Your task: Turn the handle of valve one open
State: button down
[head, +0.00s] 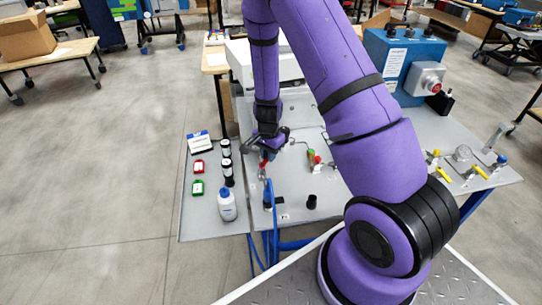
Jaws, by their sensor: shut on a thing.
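My gripper (266,148) is low over the left part of the grey work table (290,190), pointing down. It is shut on the handle of a small valve with a red part (264,164) just under its fingers. The fingers hide most of this handle, so its angle cannot be made out. A second small valve with red and green parts (313,158) stands to the right, apart from my gripper. I cannot read any label that tells which is valve one.
A white bottle with a blue cap (227,205), dark-capped vials (226,165), and red (198,167) and green (197,187) boxes stand left. Blue hoses (270,225) hang at the front edge. A blue analyser box (402,62) stands at the back right. Yellow-handled valves (478,171) are far right.

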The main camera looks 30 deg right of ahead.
jog(key=n, duration=0.2)
jog(key=w+n, duration=0.1)
jog(key=shift+w+a+n, duration=0.1)
jog(key=shift+a+n, duration=0.2)
jog(key=shift+n, duration=0.1)
jog(key=shift+w+a+n, duration=0.15)
jog(key=shift+a+n, duration=0.1)
jog(key=shift+n, duration=0.6)
jog(key=shift+w+a+n, duration=0.2)
jog(key=shift+a+n, duration=0.05)
jog(key=shift+n, duration=0.65)
jog(key=shift+w+a+n, duration=0.15)
jog(key=shift+a+n, duration=0.1)
jog(key=shift+n, duration=0.6)
jog(key=c, duration=1.1)
grip_release()
jog(key=shift+r, duration=0.15)
notch_tip(320, 180, up, 10)
jog(key=shift+r, duration=0.25)
